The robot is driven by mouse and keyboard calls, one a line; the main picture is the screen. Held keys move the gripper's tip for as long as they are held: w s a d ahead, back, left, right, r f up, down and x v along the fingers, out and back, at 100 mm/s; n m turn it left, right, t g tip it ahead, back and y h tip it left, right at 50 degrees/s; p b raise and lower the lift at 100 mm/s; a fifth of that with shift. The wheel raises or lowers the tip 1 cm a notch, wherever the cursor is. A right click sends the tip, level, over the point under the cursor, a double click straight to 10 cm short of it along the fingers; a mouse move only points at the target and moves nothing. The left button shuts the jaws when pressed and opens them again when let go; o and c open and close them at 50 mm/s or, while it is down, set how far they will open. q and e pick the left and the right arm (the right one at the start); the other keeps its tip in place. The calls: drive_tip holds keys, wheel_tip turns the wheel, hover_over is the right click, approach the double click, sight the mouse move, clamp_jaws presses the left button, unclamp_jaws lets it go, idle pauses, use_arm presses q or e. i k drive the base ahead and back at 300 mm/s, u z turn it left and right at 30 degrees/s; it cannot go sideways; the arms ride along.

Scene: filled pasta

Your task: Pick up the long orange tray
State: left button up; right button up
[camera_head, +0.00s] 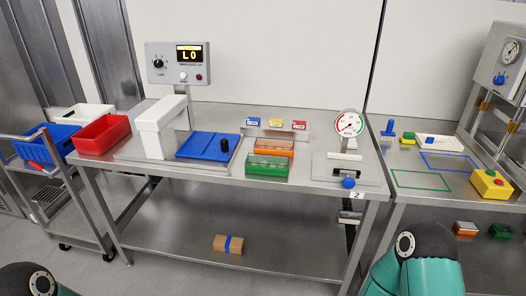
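A long orange tray (286,149) lies on the steel table, right of the middle and directly behind a green tray (267,177). The two trays are close together, and the green one partly covers the orange one's front. A smaller orange item (465,229) sits on the lower shelf of the right-hand table. Neither of my grippers is in view. Only teal and black parts of my arms show at the bottom left and bottom right edges, apart from the trays.
A weighing machine with a display (187,62) and a blue plate (205,147) stand left of the trays. A dial gauge (349,124) stands to the right. Red (102,133) and blue (45,147) bins are at left. Colored labels (276,124) are behind.

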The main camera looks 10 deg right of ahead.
sight(281, 147)
drive_tip(key=z, duration=0.15)
drive_tip(key=i, duration=0.9)
drive_tip(key=u, duration=0.05)
